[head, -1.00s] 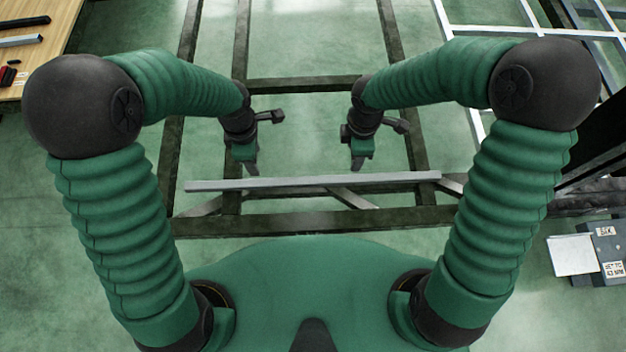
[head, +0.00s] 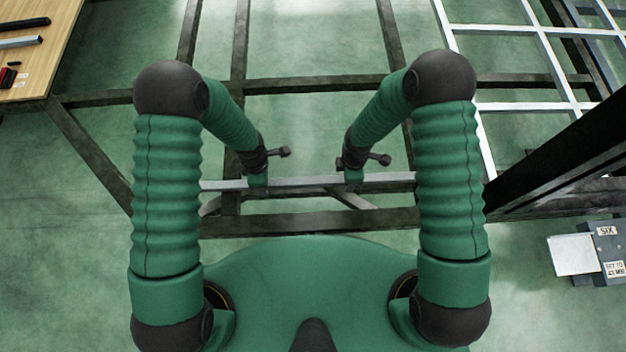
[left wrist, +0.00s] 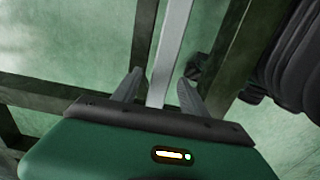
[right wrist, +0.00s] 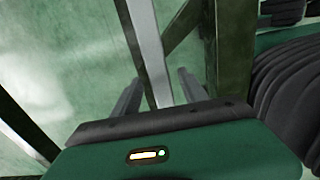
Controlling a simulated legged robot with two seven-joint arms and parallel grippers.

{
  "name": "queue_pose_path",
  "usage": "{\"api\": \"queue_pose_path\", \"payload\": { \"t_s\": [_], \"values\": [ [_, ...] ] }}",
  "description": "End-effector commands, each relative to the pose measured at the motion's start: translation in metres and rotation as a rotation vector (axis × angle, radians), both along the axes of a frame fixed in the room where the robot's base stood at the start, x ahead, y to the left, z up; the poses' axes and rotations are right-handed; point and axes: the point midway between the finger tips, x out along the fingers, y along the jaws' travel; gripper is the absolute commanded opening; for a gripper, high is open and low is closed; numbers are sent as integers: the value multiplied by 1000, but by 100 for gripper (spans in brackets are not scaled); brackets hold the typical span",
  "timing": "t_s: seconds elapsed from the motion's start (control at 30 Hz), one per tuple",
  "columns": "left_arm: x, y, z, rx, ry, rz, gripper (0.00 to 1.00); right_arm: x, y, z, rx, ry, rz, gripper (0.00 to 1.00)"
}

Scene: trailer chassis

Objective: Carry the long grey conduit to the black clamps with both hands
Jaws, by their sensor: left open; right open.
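The long grey conduit (head: 313,181) lies level across the dark chassis frame in front of me. My left gripper (head: 257,182) is at the conduit's left part. In the left wrist view the conduit (left wrist: 171,55) runs between the two open fingers (left wrist: 157,88). My right gripper (head: 353,180) is at the conduit right of its middle. In the right wrist view the conduit (right wrist: 148,50) passes between the open fingers (right wrist: 158,92). Both jaws stand apart around it. Its ends are partly covered by my arms in the head view. I cannot make out the black clamps.
Dark chassis beams (head: 310,222) cross below and beyond the conduit. A wooden table (head: 62,45) with a few items is at the far left. A white lattice frame (head: 540,70) is at the right. A grey box with labels (head: 606,245) stands at the lower right.

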Motion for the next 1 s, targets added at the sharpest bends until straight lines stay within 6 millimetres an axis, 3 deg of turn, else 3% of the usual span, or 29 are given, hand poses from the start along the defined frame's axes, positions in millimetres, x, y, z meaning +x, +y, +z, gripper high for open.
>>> {"api": "queue_pose_path", "payload": {
  "t_s": [0.3, 0.7, 1.0],
  "values": [
    [0, 0, -3, 0, -1, 0, 51, 0, 0, -3, 0, -1, 0, 51],
    [0, 0, -3, 0, -1, 0, 0, 0, 0, -3, 0, -1, 0, 0],
    [0, 0, -3, 0, -1, 0, 0, 0, 0, -3, 0, -1, 0, 0]
  ]
}}
